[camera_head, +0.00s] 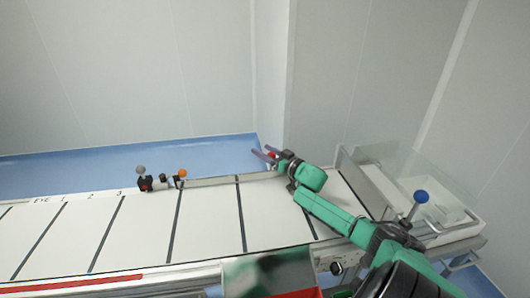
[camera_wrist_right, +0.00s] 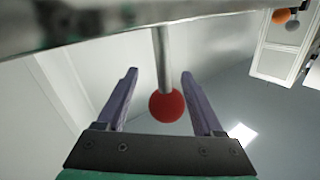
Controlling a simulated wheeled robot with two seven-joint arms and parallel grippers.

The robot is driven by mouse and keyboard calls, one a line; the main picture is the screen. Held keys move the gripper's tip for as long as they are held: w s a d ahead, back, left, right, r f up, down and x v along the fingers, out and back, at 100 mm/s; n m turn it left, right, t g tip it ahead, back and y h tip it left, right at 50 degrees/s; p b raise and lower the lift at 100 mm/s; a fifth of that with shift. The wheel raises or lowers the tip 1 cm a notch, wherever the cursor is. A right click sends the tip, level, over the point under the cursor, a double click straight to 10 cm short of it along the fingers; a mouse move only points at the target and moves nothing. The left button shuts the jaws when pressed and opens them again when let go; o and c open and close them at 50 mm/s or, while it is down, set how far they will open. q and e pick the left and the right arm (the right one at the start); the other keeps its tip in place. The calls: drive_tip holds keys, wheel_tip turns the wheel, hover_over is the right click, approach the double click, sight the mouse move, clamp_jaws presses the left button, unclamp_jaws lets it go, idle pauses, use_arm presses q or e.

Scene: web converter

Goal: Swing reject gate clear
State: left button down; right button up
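A long metal bar (camera_head: 225,181), which looks like the reject gate, runs along the far edge of the white slatted bed; it also crosses the top of the right wrist view (camera_wrist_right: 120,20). A red ball knob (camera_wrist_right: 167,105) on a metal stem (camera_wrist_right: 163,55) sticks out from the bar. My right gripper (camera_head: 262,152) reaches over the far edge around the red knob. In the right wrist view its two purple fingers (camera_wrist_right: 160,75) stand open, one on each side of the stem and knob, with gaps visible. My left gripper is out of view.
Grey (camera_head: 140,170) and orange (camera_head: 183,173) ball knobs stand on fittings at the far edge, left of my right gripper. A blue knob (camera_head: 421,196) stands by a clear-walled tray (camera_head: 465,233) at the right. Pale walls rise behind the blue floor (camera_head: 90,157).

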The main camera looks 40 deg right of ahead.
drive_tip(key=s+p, duration=0.1)
drive_tip(key=s, duration=1.3)
drive_tip(key=shift+s+d+p, duration=0.15)
drive_tip(key=shift+s+p, duration=0.15)
drive_tip(key=shift+s, duration=0.05)
